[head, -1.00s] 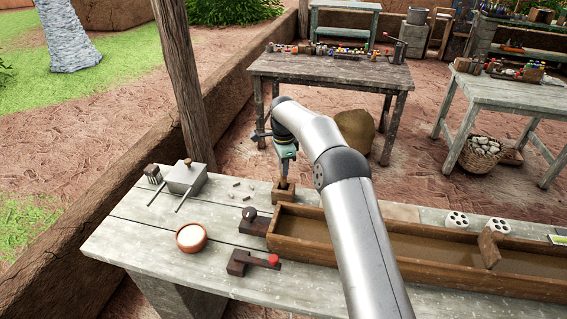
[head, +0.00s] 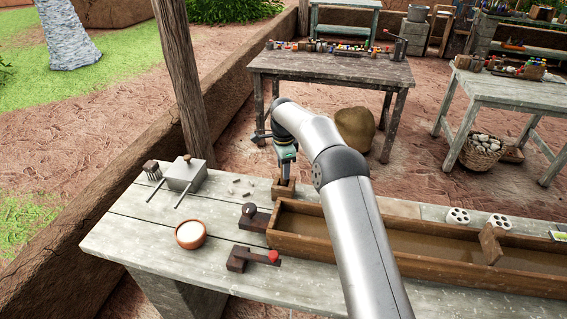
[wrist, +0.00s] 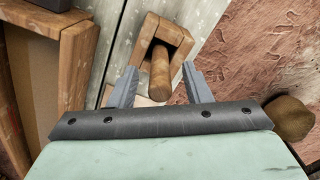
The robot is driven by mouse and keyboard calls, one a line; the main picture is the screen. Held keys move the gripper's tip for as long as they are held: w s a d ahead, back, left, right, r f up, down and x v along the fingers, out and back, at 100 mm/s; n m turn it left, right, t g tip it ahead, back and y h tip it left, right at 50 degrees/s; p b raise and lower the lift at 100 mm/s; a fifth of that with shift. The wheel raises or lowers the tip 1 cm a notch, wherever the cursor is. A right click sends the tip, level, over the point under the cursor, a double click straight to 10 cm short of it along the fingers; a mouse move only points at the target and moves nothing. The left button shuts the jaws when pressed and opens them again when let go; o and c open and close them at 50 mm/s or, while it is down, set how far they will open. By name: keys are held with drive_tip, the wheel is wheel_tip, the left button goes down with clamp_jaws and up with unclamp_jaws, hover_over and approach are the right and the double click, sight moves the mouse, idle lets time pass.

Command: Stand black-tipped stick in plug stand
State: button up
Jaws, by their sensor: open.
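The plug stand (wrist: 165,34), a brown wooden block with an opening in it, is ahead of my gripper in the wrist view. In the head view the stand (head: 283,193) is on the near table, by the trough's far left corner. A round brown wooden stick (wrist: 160,75) sits in the stand's opening with its plain rounded end towards the wrist camera. No black tip shows; its other end is hidden in the stand. My gripper (wrist: 158,74) is open, a finger on each side of the stick with gaps visible. In the head view my gripper (head: 285,168) is directly above the stand.
A long wooden trough (head: 360,237) fills the table to the right. A grey lidded box (head: 184,175), a bowl of white material (head: 190,234), a red-knobbed wooden lever block (head: 250,258) and a dark-knobbed block (head: 256,221) are to the left.

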wheel_tip(320, 180, up, 17)
drive_tip(key=p, duration=0.2)
drive_tip(key=shift+r+p, duration=0.2)
drive_tip(key=shift+p, duration=0.2)
drive_tip(key=s+d+r+n, duration=0.4)
drive_tip(key=s+d, duration=0.3)
drive_tip(key=s, duration=0.2)
drive_tip(key=s+d+r+n, duration=0.4)
drive_tip(key=s+d+r, duration=0.15)
drive_tip(key=s, duration=0.35)
drive_tip(key=s+d+f+n, duration=0.2)
drive_tip(key=s+f, duration=0.2)
drive_tip(key=s, duration=0.5)
drive_tip(key=s+d+f+n, duration=0.2)
drive_tip(key=s+d+f, duration=0.1)
drive_tip(key=s, duration=0.6)
drive_tip(key=s+d+f+n+t, duration=0.1)
drive_tip(key=s+d+f, duration=0.2)
drive_tip(key=s, duration=0.6)
drive_tip(key=shift+s+f+n, duration=0.4)
drive_tip(key=shift+f, duration=0.55)
